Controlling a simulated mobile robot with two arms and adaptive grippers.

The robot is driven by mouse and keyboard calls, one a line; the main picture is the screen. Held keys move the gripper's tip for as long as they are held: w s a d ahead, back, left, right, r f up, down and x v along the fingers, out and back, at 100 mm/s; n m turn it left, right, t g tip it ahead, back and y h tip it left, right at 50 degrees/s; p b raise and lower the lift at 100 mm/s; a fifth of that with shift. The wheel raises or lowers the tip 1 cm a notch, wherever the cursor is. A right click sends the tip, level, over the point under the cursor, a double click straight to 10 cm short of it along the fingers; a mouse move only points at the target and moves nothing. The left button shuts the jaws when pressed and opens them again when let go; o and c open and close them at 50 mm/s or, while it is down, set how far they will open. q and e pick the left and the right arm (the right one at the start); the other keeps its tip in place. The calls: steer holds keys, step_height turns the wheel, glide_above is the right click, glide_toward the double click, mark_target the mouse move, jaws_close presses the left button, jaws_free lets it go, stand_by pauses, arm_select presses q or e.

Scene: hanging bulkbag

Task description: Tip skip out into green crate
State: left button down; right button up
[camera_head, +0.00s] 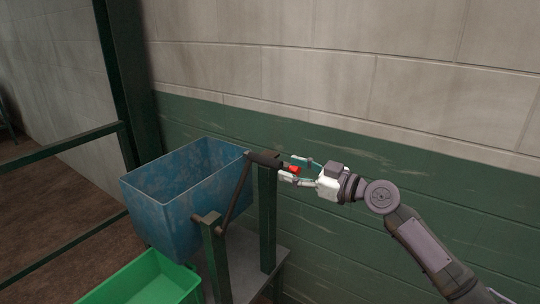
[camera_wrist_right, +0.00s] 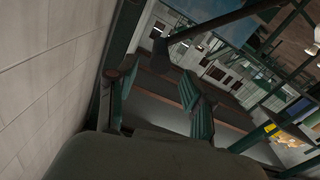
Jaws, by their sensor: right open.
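The blue skip (camera_head: 180,205) hangs upright, open side up, on a dark green stand (camera_head: 268,222). Its inside looks worn, and I cannot see any contents at its bottom. A dark lever (camera_head: 236,190) runs up beside it to a thick dark handle (camera_head: 262,158). The green crate (camera_head: 146,281) is below and in front of the skip, partly cut off by the bottom edge. My right gripper (camera_head: 287,170) is open, its fingers pointing left at the handle's right end. I cannot tell whether they touch it. My left gripper is not in view.
A small red part (camera_head: 294,169) shows between my right fingers. A grey platform (camera_head: 262,268) lies under the stand. A green and pale block wall (camera_head: 400,95) stands close behind. A dark green post (camera_head: 122,80) and rails stand at left.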

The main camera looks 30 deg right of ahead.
mark_target(274, 161)
steer(key=p+x, duration=0.2)
steer(key=x, duration=0.4)
steer(key=shift+r, duration=0.2)
steer(key=shift+w+a+f+p, duration=0.2)
steer(key=shift+w+p, duration=0.15)
steer(key=shift+w, duration=0.15)
jaws_close()
